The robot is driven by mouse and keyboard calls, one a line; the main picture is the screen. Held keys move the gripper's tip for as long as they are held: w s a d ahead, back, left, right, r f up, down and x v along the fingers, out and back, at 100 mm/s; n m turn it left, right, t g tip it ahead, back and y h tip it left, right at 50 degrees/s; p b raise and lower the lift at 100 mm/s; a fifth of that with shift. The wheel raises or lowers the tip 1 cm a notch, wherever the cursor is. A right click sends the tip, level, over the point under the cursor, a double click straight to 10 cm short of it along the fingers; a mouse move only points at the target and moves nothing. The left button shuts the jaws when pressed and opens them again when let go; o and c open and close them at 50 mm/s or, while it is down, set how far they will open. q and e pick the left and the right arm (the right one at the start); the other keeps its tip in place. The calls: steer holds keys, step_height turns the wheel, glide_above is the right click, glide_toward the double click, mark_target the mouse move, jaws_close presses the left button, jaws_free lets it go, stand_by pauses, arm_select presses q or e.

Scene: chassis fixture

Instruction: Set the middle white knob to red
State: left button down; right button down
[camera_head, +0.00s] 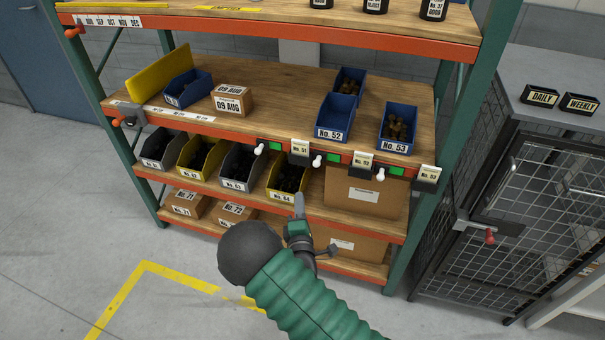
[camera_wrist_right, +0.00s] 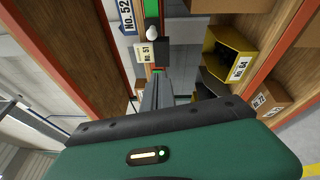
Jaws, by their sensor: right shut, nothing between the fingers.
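Three white knobs sit along the orange front edge of the middle shelf. The middle white knob (camera_head: 316,160) stands between the No. 51 tag (camera_head: 300,148) and a green indicator (camera_head: 333,157). It also shows in the right wrist view (camera_wrist_right: 152,33), beyond the fingertips. The left knob (camera_head: 259,149) and right knob (camera_head: 380,173) also have green beside them. No red indicator shows. My right gripper (camera_head: 299,200) is shut and empty, below and in front of the shelf edge, apart from the middle knob. It also shows in the right wrist view (camera_wrist_right: 157,92). My left gripper is out of view.
Blue bins No. 52 (camera_head: 334,131) and No. 53 (camera_head: 396,143) stand above the knobs. A yellow bin No. 64 (camera_head: 273,196) and a cardboard box (camera_head: 366,195) sit on the shelf below. A mesh cabinet (camera_head: 530,210) stands at right. Floor in front is clear.

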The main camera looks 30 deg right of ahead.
mark_target(318, 161)
steer(key=w+d, duration=0.2)
steer(key=w+d+r, duration=0.1)
steer(key=w+d, duration=0.2)
steer(key=w+d+b, duration=0.1)
steer(key=w+d, duration=0.1)
steer(key=shift+w+d+r, duration=0.25)
steer(key=shift+w+d, duration=0.1)
steer(key=shift+d, duration=0.05)
steer(key=shift+d+f, duration=0.1)
steer(key=shift+d, duration=0.05)
steer(key=shift+s+d+p, duration=0.3)
steer(key=shift+s+d, duration=1.3)
steer(key=shift+s, duration=0.25)
